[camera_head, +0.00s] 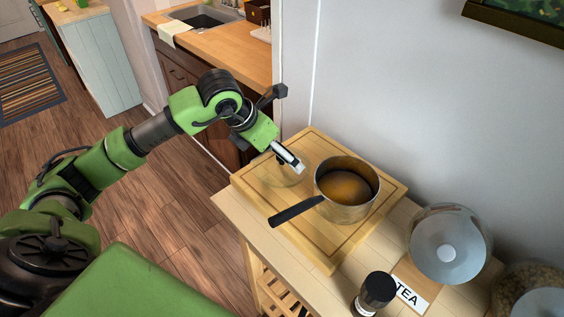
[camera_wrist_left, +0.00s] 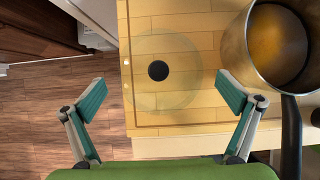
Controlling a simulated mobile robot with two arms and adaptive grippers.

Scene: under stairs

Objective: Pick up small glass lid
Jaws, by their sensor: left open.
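The small glass lid (camera_wrist_left: 188,66) is clear and round with a black knob, and lies on the wooden cutting board (camera_wrist_left: 191,22). In the head view the lid (camera_head: 286,178) is faint and lies at the board's left side, partly behind my gripper. My left gripper (camera_wrist_left: 163,98) is open and empty, its two fingers apart. In the head view my left gripper (camera_head: 290,160) is over the lid's area. In the left wrist view the lid is ahead of the fingertips, between their lines. My right gripper is not in view.
A steel saucepan (camera_head: 346,205) with orange-brown contents stands on the board (camera_head: 318,141), right of the lid, its black handle (camera_head: 297,211) pointing left. A glass jar (camera_head: 448,245), a dark-capped jar (camera_head: 375,293) and a TEA label (camera_head: 411,294) are on the right. A wall rises behind.

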